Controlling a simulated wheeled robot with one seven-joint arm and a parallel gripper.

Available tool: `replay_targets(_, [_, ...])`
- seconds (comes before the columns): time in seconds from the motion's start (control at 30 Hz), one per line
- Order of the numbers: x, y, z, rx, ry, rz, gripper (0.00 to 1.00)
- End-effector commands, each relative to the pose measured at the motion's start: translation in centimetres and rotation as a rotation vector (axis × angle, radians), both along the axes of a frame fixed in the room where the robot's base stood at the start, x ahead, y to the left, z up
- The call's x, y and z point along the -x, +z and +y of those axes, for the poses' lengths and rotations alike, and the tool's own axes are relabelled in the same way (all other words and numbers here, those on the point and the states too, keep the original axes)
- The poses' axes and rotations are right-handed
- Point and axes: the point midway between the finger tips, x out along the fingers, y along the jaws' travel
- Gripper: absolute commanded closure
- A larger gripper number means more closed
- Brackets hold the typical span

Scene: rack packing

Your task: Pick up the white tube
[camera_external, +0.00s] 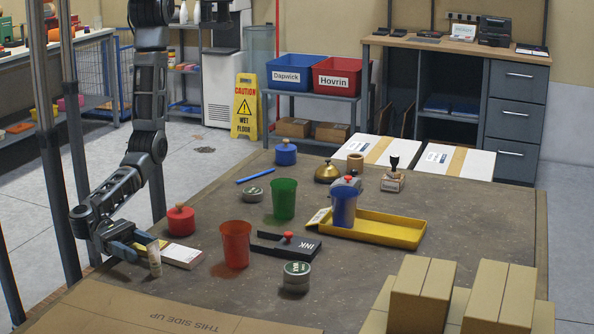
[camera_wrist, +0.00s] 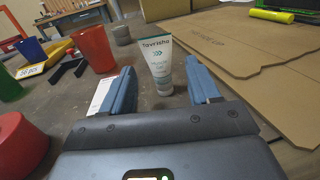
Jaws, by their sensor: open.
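The white tube (camera_wrist: 160,65) stands upright on the table in the wrist view, with dark green lettering. It is between and just beyond the blue fingertips of my gripper (camera_wrist: 165,88). In the external view the white tube (camera_external: 154,260) stands near the table's left edge, in front of my gripper (camera_external: 142,250). My gripper is low, close to the table top, with its fingers apart on either side of the tube. I cannot tell whether a finger touches it.
A white box (camera_external: 182,256) lies right beside the gripper. A red cup (camera_external: 235,244), a red lidded pot (camera_external: 180,220) and a tin (camera_external: 296,277) stand nearby. Flat cardboard (camera_external: 150,312) covers the table's front. A yellow tray (camera_external: 385,230) is farther right.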

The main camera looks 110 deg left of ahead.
Motion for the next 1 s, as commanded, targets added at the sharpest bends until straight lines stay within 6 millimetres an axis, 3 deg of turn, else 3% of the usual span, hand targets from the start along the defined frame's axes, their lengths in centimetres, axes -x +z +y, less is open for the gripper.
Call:
replay_targets(0.33, [-4.4,-0.1,-0.7,0.0,0.002,0.0,0.39])
replay_targets(0.67, [-5.0,-0.3,-0.8,-0.001,0.001,0.0,0.39])
replay_targets(1.0, [-5.0,-0.2,-0.8,-0.001,0.001,0.0,0.72])
